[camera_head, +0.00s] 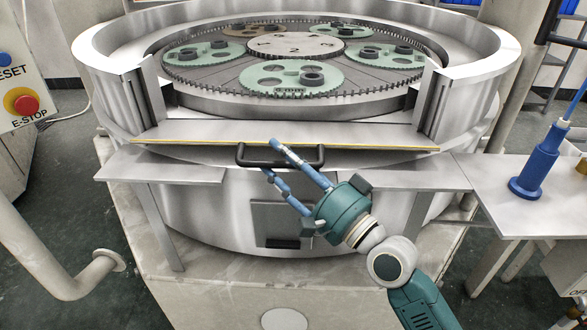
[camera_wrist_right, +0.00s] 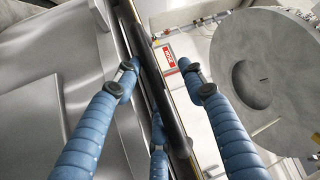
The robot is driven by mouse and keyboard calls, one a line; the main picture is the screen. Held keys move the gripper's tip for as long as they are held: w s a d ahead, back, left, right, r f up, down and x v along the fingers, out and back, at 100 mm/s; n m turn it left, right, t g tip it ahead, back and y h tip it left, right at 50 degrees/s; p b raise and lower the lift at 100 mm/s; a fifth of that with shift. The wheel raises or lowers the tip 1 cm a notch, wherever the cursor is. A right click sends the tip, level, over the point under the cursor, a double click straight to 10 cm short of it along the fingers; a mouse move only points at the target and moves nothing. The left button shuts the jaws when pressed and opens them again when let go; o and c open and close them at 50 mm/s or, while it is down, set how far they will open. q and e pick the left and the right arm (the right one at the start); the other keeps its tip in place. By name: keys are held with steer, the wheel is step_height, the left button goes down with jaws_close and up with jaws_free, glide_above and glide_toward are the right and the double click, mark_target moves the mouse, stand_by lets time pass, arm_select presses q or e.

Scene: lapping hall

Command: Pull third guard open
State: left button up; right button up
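The guard (camera_head: 215,132) is a wide, flat metal panel with a yellow front edge, in the front opening of the round lapping machine. A black bar handle (camera_head: 246,160) is fixed along its front, and it crosses the right wrist view (camera_wrist_right: 150,75) as a dark bar. My right gripper (camera_head: 271,157) is at the middle of the handle, with one finger above it and another below. In the right wrist view its blue fingers (camera_wrist_right: 160,70) stand apart on both sides of the bar, with gaps showing. Whether any finger touches it is unclear. My left gripper is out of view.
Behind the guard lies the machine's plate with green carriers (camera_head: 290,78). Metal shelves (camera_head: 160,168) flank the front. A side table (camera_head: 480,175) with a blue tool (camera_head: 537,165) stands right. A pipe (camera_head: 50,275) and an E-stop box (camera_head: 18,85) are at left.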

steer(key=v, duration=1.2)
steer(key=shift+a, duration=0.1)
